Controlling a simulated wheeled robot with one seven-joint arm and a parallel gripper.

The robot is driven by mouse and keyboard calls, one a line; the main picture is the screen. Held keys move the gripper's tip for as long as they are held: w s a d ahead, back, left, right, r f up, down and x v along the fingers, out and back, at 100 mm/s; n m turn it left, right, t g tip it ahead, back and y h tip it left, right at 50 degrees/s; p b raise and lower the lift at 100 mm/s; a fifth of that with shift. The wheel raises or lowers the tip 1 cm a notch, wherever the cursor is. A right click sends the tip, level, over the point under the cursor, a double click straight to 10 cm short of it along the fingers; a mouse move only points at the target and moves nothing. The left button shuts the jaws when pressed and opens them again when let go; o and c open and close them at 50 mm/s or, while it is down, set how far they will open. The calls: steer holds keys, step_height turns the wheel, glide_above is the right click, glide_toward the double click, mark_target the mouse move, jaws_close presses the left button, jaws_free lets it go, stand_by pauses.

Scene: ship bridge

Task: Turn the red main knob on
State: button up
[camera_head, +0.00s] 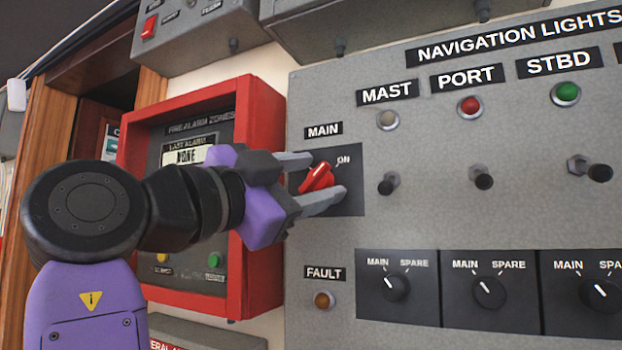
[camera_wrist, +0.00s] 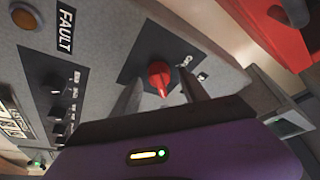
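The red main knob (camera_head: 318,178) sits on a dark square plate (camera_head: 349,205) under the MAIN label, on the grey navigation lights panel. Its grip slants up to the right in the head view, towards the side with the ON mark (camera_head: 343,160); I cannot tell its exact setting. My gripper (camera_head: 328,175) reaches in from the left with its two grey fingers apart, one above and one below the knob. In the wrist view, the red knob (camera_wrist: 159,76) shows between the fingers, with gaps on both sides. The gripper looks open, around the knob and not clamped on it.
A red-framed fire alarm box (camera_head: 259,185) is close behind my gripper on the left. Toggle switches, including the mast switch (camera_head: 389,183), stick out right of the knob. The fault lamp (camera_head: 323,300) and black MAIN/SPARE selectors (camera_head: 396,287) are below.

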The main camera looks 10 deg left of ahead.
steer(key=v, duration=0.7)
steer(key=shift+s+a+b, duration=0.15)
steer(key=shift+s+b, duration=0.2)
steer(key=shift+b, duration=0.05)
steer(key=shift+f, duration=0.15)
